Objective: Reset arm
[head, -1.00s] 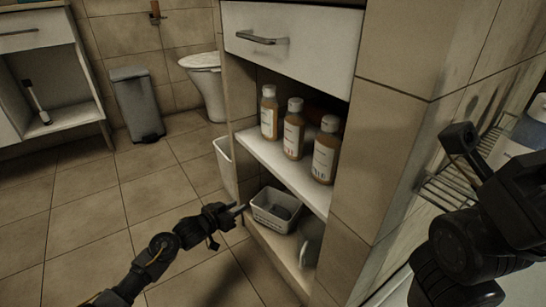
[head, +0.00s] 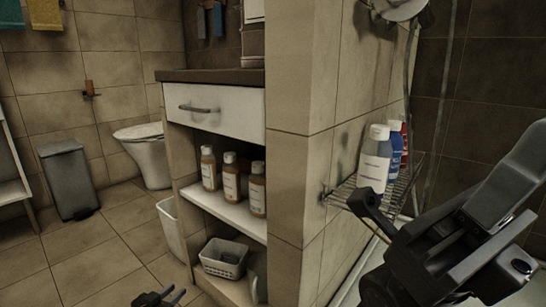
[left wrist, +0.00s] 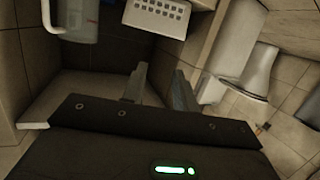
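My left gripper (head: 174,292) shows at the bottom edge of the head view, low in front of the open shelf unit. In the left wrist view its two fingers (left wrist: 158,82) stand apart with nothing held between them. My right arm fills the lower right of the head view, close to the camera. A dark, finger-like part of it reaches up in front of the wire rack. Whether the right gripper is open or shut does not show.
The cabinet (head: 222,112) holds several brown bottles (head: 230,176) on its shelf and a grey-white basket (head: 224,257) below. A wire rack (head: 405,185) with bottles is on the tiled wall. A bin (head: 69,180) and toilet (head: 146,152) stand behind. Floor at left is clear.

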